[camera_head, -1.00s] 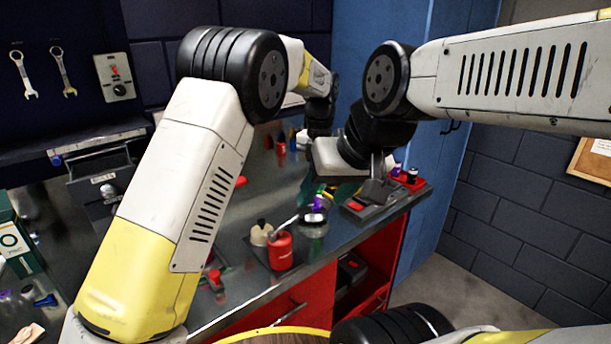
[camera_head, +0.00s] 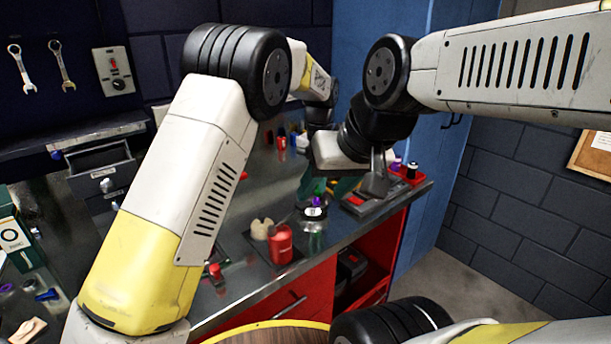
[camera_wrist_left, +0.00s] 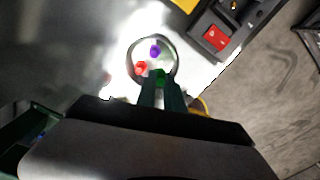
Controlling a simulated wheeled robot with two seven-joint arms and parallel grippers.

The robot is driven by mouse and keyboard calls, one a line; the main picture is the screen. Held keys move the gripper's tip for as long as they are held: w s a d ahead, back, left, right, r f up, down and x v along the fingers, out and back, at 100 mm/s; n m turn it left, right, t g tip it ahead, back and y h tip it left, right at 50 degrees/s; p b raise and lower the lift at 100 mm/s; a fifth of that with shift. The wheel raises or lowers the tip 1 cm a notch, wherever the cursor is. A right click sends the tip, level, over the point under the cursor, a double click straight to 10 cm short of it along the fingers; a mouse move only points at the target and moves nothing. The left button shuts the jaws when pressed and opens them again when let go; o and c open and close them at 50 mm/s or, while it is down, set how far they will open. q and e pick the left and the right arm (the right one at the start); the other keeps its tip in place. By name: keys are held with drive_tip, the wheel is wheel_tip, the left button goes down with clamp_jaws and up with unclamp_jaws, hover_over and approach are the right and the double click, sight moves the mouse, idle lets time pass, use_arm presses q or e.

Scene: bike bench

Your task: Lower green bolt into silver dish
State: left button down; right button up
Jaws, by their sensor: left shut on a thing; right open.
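The silver dish (camera_head: 313,213) stands near the bench's front edge; it also shows as a round rim in the left wrist view (camera_wrist_left: 131,64). A purple bolt (camera_wrist_left: 155,50) and a red bolt (camera_wrist_left: 140,67) lie in it. My left gripper (camera_wrist_left: 160,88) is shut on the green bolt (camera_wrist_left: 160,77), whose tip shows between the dark green fingers, over the dish's near rim in that view. The bolt's height above the dish is unclear. In the head view, the green bolt (camera_head: 320,188) is small and my left gripper is mostly hidden. My right gripper (camera_head: 326,187) is open, in front of that area.
A red can (camera_head: 280,244) and a beige notched piece (camera_head: 262,229) stand left of the dish. A grey tray with a red part (camera_wrist_left: 216,37) lies to its right. The bench edge drops to the floor beyond that.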

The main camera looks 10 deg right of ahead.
sight(318, 195)
use_arm(q)
drive_tip(key=shift+f, duration=2.5)
idle(1.1)
drive_tip(key=c, duration=1.4)
unclamp_jaws()
drive_tip(key=shift+o, duration=0.2)
wheel_tip(318, 195, up, 8)
drive_tip(key=shift+w+f, duration=0.1)
drive_tip(key=shift+f, duration=0.15)
drive_tip(key=s+a+r+m+t+h, duration=0.1)
drive_tip(key=s+a+r+m, duration=0.1)
drive_tip(key=a+r+m, duration=0.35)
drive_tip(key=s+a+r+m+h, duration=0.1)
drive_tip(key=s+a+r+m, duration=0.2)
drive_tip(key=a, duration=0.6)
drive_tip(key=s+a+r+m+t+h, duration=0.1)
drive_tip(key=s+a+r+m, duration=0.1)
drive_tip(key=a+r+m, duration=0.4)
drive_tip(key=s+a+f+m+t, duration=0.1)
drive_tip(key=s+a+m+t, duration=0.1)
drive_tip(key=s+a+m, duration=0.5)
drive_tip(key=s+a+f+m+t, duration=0.1)
drive_tip(key=s+a+m+t, duration=0.1)
drive_tip(key=s+a+m, duration=0.4)
drive_tip(key=s+a, duration=0.1)
drive_tip(key=s, duration=0.4)
drive_tip(key=shift+s+f+m+y, duration=0.2)
drive_tip(key=shift+f+m+y, duration=0.1)
drive_tip(key=shift+m+y, duration=0.1)
